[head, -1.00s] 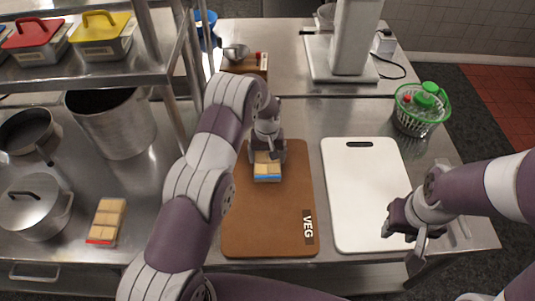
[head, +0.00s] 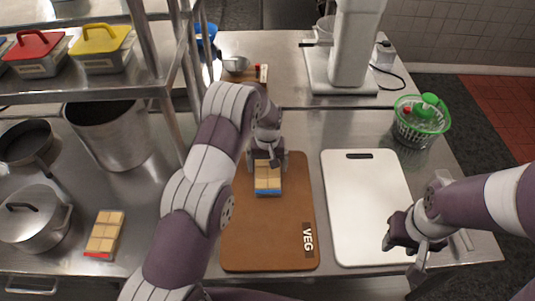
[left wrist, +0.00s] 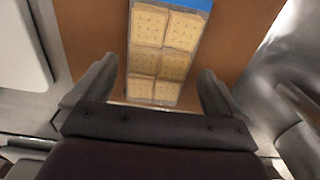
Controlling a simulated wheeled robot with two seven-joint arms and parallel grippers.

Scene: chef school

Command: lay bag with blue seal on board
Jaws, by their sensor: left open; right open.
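The bag with the blue seal (head: 267,178) lies on the brown board marked VEG (head: 270,235), near its far end, with the blue seal toward the front. In the left wrist view the bag (left wrist: 162,50) shows square crackers through clear wrap, flat on the brown board (left wrist: 100,25). My left gripper (head: 267,160) is at the bag's far end. Its fingers (left wrist: 150,90) are open, one on each side of the bag, with gaps beside it. My right gripper (head: 418,250) is open and empty above the near right part of the white board (head: 365,210).
A bag with a red seal (head: 105,234) lies on the steel counter at left, near a lidded pot (head: 32,218). A tall pot (head: 108,135) and a shelf post stand behind. A green basket (head: 420,120) stands at the back right.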

